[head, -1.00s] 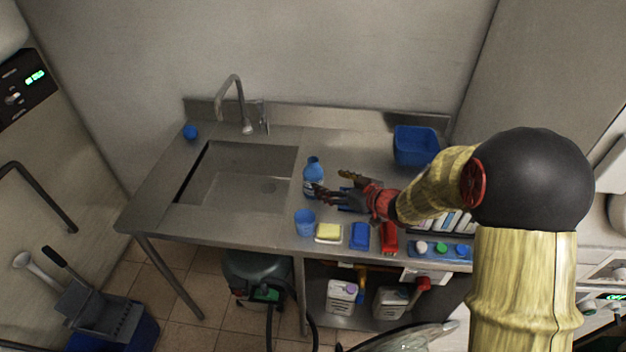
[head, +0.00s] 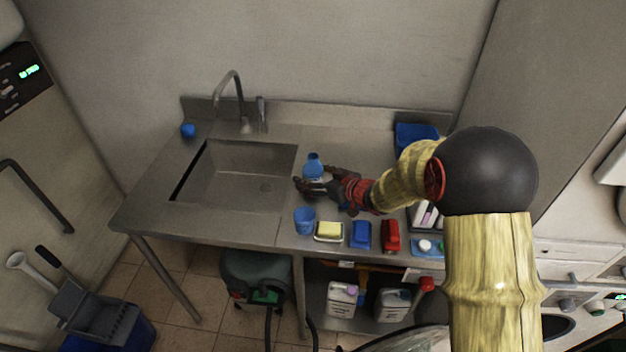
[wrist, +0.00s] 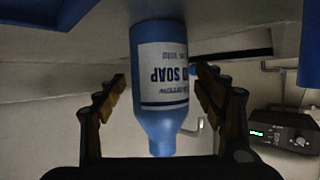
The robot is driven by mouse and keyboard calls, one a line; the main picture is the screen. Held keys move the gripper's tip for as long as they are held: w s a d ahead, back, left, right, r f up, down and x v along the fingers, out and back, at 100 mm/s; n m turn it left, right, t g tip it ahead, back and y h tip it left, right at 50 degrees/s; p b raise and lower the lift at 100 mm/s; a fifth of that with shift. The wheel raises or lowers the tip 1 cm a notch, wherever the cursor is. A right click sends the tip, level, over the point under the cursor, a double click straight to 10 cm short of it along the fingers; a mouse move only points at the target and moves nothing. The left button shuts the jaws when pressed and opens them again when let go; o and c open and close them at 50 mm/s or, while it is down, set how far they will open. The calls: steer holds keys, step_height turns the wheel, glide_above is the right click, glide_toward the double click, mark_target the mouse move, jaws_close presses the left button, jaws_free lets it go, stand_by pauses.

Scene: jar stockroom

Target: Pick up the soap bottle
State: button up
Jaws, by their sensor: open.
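The soap bottle (head: 314,164) is blue with a white label and stands on the steel counter right of the sink. In the wrist view the bottle (wrist: 161,85) appears upside down, with "SOAP" on its label, between the two fingers. My gripper (head: 312,186) is open around the bottle. In the wrist view the right finger is close to the bottle's side, and a gap shows between the left finger and the bottle. The fingers hide part of the lower bottle in the head view.
The sink (head: 240,172) lies to the left. A blue cup (head: 304,221), a yellow sponge in a dish (head: 329,231), a blue item (head: 361,234) and a red item (head: 390,236) line the front edge. A blue bin (head: 414,137) stands at the back right.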

steer(key=shift+c, duration=0.9)
steer(key=c, duration=1.1)
steer(key=shift+r, duration=0.25)
steer(key=shift+c, duration=0.5)
